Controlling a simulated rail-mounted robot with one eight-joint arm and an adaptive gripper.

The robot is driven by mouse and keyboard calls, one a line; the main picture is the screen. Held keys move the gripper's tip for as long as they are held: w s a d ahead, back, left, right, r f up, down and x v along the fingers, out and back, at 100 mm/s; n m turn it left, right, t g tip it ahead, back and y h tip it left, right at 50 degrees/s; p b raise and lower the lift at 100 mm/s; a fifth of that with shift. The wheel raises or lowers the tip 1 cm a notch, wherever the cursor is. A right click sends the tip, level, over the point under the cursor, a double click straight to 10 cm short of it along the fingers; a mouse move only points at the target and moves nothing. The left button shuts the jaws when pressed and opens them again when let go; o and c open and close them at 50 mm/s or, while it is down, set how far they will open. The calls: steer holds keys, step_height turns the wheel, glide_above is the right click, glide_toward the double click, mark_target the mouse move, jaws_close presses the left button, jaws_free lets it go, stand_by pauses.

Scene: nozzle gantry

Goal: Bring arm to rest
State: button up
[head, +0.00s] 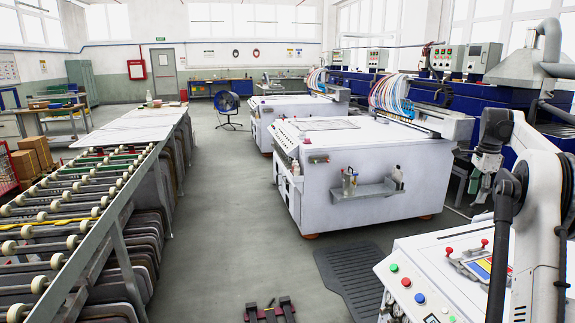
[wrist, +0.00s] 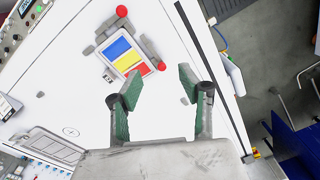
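My gripper (wrist: 160,88) shows in the wrist view with two green-padded fingers spread apart and nothing between them. In the head view my arm rises at the right edge, bent, with the gripper (head: 479,184) hanging beyond the near white machine; its fingers are too small there to read. The wrist view looks down on the white machine top (wrist: 60,75). A blue, yellow and red panel (wrist: 122,54) on that top lies just past the left fingertip, apart from it in the picture.
The near white machine (head: 420,255) carries red-knobbed levers and buttons. A white cabinet machine (head: 365,180) stands beyond it. A roller conveyor (head: 75,205) runs along the left. A black mat (head: 350,280) lies on the grey floor.

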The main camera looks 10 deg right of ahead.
steer(key=s+a+r+n+t, duration=0.1)
steer(key=a+r+n, duration=0.25)
steer(key=a, duration=0.55)
steer(key=a+r+n, duration=0.2)
steer(key=a+r, duration=0.3)
steer(key=a, duration=0.4)
steer(key=s+a+r+n+t, duration=0.1)
steer(key=s+a+n, duration=0.25)
steer(key=a, duration=0.45)
steer(key=s+a+r+n+t, duration=0.1)
steer(key=s+a+n, duration=0.1)
steer(key=s+a, duration=0.35)
steer(key=s+a+f+n+t, duration=0.25)
steer(key=s+a+n, duration=0.25)
steer(key=s+a, duration=0.7)
steer(key=s+a+f+n+t, duration=0.1)
steer(key=s+a+f+n, duration=0.5)
steer(key=s+a+f, duration=0.5)
steer(key=shift+s+f+y, duration=0.2)
steer(key=shift+s+y, duration=0.1)
steer(key=shift+s, duration=0.1)
